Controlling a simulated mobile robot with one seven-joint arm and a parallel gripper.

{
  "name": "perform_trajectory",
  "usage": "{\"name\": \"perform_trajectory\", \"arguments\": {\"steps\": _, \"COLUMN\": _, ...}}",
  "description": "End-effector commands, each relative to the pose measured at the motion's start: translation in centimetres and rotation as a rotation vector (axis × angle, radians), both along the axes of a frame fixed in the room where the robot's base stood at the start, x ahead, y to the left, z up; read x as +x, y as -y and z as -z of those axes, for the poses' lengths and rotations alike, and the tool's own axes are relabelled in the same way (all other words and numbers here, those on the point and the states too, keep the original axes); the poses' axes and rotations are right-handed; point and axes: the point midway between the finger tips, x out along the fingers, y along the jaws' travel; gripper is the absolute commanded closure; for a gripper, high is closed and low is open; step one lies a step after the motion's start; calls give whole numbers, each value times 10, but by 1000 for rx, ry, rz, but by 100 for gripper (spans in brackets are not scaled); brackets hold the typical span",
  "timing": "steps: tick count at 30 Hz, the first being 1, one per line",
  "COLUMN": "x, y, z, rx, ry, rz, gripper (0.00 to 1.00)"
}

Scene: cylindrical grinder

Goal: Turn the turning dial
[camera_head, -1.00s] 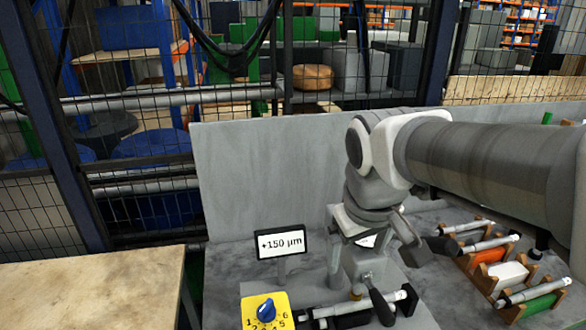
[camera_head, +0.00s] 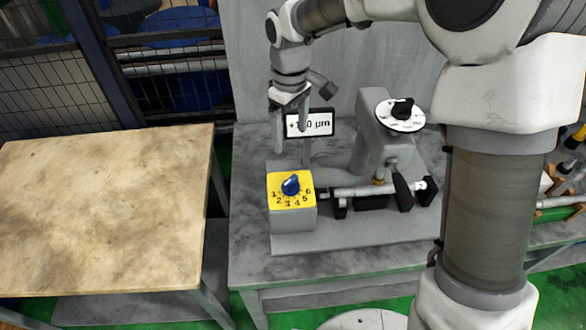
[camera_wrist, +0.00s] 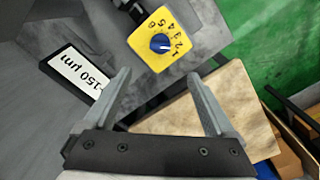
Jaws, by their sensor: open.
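A blue dial knob (camera_head: 291,185) sits on a yellow face numbered 1 to 6, on top of a grey box (camera_head: 293,219). In the wrist view the blue knob (camera_wrist: 160,43) is ahead of the fingertips, near the top middle. My gripper (camera_head: 290,141) is open and empty, pointing down above and behind the yellow face, apart from the knob. Both fingers (camera_wrist: 158,76) show in the wrist view. A second dial, a black knob on a white disc (camera_head: 402,115), tops the grinder column to the right.
A display (camera_head: 309,123) stands just behind the dial box, partly hidden by my gripper; it reads 150 µm in the wrist view. A cylindrical shaft assembly (camera_head: 370,191) lies right of the box. A bare wooden table (camera_head: 105,210) is on the left.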

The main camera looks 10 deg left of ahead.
Motion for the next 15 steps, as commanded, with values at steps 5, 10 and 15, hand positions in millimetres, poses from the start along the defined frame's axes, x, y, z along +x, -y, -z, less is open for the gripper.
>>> {"name": "perform_trajectory", "arguments": {"steps": 5, "x": 0, "y": -1, "z": 17, "rx": -1, "ry": -5, "rz": -4, "gripper": 10}}
{"name": "perform_trajectory", "arguments": {"steps": 10, "x": -1, "y": 0, "z": 50, "rx": -3, "ry": -7, "rz": -4, "gripper": 10}}
{"name": "perform_trajectory", "arguments": {"steps": 15, "x": -2, "y": 0, "z": 88, "rx": -3, "ry": -7, "rz": -4, "gripper": 10}}
